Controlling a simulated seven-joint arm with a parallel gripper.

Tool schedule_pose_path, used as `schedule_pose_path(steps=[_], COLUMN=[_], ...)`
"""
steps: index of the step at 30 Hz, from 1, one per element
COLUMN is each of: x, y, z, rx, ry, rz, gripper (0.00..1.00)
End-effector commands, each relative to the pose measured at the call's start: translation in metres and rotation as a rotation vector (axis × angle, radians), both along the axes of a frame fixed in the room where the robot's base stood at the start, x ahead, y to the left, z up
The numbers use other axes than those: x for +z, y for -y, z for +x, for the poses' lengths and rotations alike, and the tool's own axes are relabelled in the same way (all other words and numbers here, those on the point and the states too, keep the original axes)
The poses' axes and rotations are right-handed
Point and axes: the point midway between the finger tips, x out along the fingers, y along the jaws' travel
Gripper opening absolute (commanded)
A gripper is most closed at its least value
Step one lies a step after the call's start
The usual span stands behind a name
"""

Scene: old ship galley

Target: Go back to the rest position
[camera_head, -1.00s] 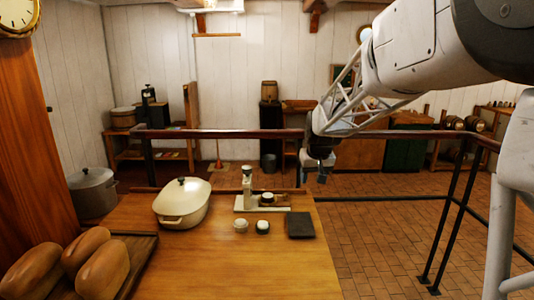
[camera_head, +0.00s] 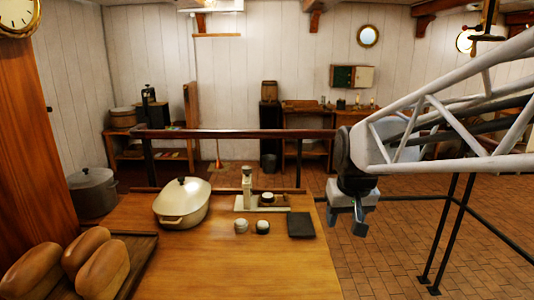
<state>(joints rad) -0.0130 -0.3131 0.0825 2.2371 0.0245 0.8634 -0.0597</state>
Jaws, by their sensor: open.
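My gripper (camera_head: 347,226) hangs at the end of my arm, just right of the wooden table (camera_head: 235,262), over the tiled floor. Its jaws point down and are open, with nothing seen between them. It is apart from the things on the table. The nearest of them is a dark square plate (camera_head: 301,225) near the table's right edge.
On the table are a cream lidded pot (camera_head: 182,203), a small stand with an upright post (camera_head: 247,190), two small round pieces (camera_head: 241,226) and loaves (camera_head: 37,271) on a dark tray. A dark rail (camera_head: 235,134) runs behind. Right of the table is open floor.

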Motion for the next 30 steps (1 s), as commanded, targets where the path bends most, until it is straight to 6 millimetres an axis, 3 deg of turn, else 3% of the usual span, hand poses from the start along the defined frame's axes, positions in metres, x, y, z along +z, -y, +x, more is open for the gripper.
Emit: schedule_pose_path(steps=[3,18,24,30], x=[-0.003,-0.035,-0.050,-0.056], y=[0.003,0.011,0.013,0.014], z=[-0.032,-0.156,-0.190,-0.204], rx=[-0.012,-0.059,-0.075,-0.080], ry=[-0.003,-0.028,-0.036,-0.040], rz=[-0.001,-0.010,-0.011,-0.012], gripper=[0.52,0.52,0.52,0.52])
